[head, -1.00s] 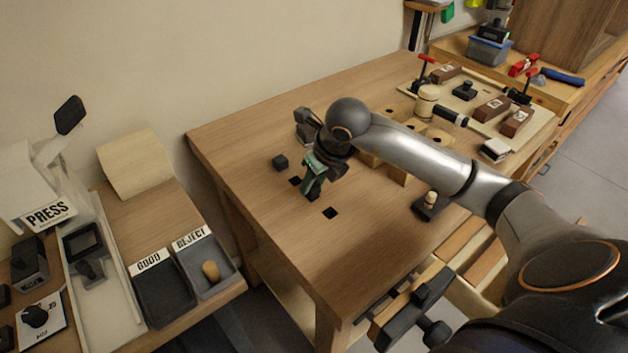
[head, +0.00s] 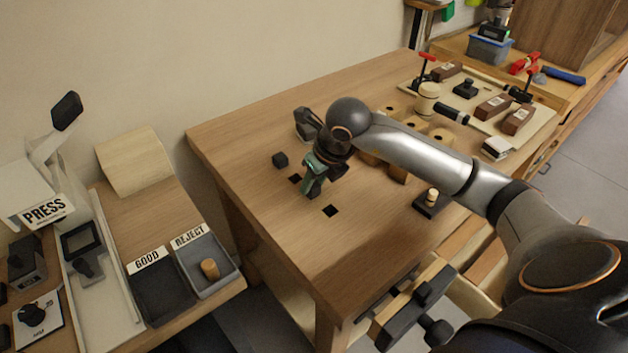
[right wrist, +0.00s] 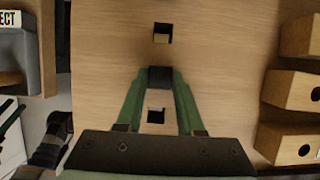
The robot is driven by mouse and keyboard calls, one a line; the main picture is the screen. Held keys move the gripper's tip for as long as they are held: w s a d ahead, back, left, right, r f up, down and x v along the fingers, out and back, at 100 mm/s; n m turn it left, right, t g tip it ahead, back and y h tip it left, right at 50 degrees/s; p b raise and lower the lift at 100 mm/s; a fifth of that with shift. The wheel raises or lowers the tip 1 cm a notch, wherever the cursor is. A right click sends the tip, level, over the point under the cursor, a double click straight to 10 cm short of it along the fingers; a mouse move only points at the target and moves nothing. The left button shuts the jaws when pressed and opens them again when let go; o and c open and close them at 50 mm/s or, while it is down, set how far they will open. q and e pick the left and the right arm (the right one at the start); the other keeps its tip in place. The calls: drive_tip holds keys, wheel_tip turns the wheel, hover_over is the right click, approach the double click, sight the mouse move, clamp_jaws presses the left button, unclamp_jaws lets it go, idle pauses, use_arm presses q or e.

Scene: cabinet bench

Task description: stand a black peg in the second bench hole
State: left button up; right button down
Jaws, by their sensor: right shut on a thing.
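My right gripper (head: 312,188) has green fingers and is over the wooden bench (head: 240,140). It is shut on a black peg (right wrist: 160,76), whose end shows between the fingertips in the right wrist view. One square bench hole (head: 330,211) is in front and to the right of the gripper; it also shows in the right wrist view (right wrist: 162,34). Another square hole (head: 295,179) lies just left of the gripper and shows between the fingers in the wrist view (right wrist: 155,116). My left gripper is not in view.
Wooden blocks with round holes (right wrist: 292,90) stand right of the gripper. A small dark base with a light knob (head: 431,202) is near the front edge. A vise (head: 415,305) hangs at that edge. The bench around the holes is clear.

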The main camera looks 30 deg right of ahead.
drive_tip(key=shift+f+b, duration=0.35)
drive_tip(key=shift+b, duration=0.1)
idle(0.3)
drive_tip(key=shift+c, duration=1.4)
unclamp_jaws()
drive_tip(key=p+v, duration=0.4)
drive_tip(key=v, duration=0.3)
